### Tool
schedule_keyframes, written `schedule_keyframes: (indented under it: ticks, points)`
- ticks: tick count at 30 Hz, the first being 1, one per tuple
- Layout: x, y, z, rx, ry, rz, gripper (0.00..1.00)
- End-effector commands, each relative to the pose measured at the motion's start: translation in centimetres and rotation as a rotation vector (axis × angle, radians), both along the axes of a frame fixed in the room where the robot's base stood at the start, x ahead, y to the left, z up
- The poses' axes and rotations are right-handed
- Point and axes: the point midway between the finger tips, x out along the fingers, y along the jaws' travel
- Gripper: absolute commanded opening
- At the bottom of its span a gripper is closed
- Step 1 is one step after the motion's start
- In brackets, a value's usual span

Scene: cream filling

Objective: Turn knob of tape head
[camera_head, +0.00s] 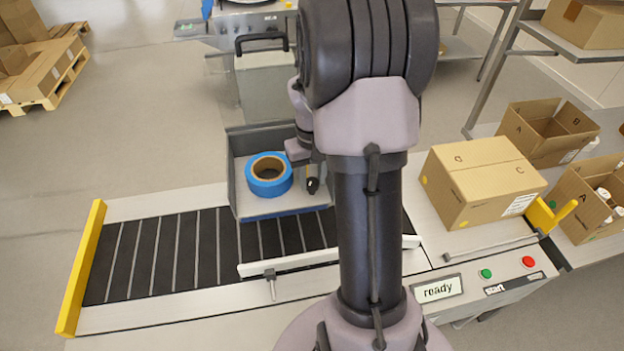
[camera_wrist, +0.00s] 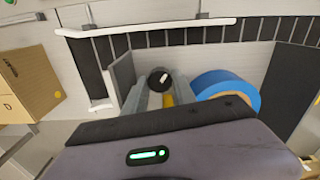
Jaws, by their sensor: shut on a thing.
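The tape head (camera_head: 237,185) is a grey open housing above the conveyor, left of my arm in the head view. A blue tape roll (camera_head: 270,188) with a brown core sits in it. The knob (camera_head: 313,186) is small and black, right of the roll. In the wrist view the knob (camera_wrist: 160,80) shows a white mark on its face, between my fingertips. My gripper (camera_wrist: 162,92) is shut on the knob. The blue roll (camera_wrist: 228,88) is just right of the fingers there. My arm hides part of the housing's right side in the head view.
The black conveyor (camera_head: 150,255) runs below, with a white guide rail (camera_head: 290,264) and a yellow end stop (camera_head: 82,268). A closed carton (camera_head: 483,180) stands right of my arm. Green (camera_head: 486,273) and red (camera_head: 528,262) buttons sit beside a "ready" display (camera_head: 438,290).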

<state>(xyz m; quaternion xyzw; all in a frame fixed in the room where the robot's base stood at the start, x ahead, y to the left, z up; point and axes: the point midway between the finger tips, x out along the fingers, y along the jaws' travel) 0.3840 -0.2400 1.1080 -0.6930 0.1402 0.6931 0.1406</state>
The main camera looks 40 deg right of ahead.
Motion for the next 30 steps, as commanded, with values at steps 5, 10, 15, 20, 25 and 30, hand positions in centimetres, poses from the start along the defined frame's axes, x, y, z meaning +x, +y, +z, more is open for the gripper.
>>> schedule_keyframes:
  ticks: [5, 10, 15, 20, 25, 30]
  points:
    - [0.06, -0.05, -0.09, -0.002, -0.001, -0.164, 0.00]
    - [0.04, -0.03, -0.09, -0.002, -0.001, -0.325, 0.00]
    - [0.05, -0.05, -0.09, -0.002, -0.002, -0.484, 0.00]
    - [0.03, -0.03, -0.10, -0.001, -0.001, -0.625, 0.00]
    - [0.04, -0.04, -0.09, -0.001, -0.001, -0.751, 0.00]
    - [0.04, -0.03, -0.04, -0.001, -0.001, -0.847, 0.00]
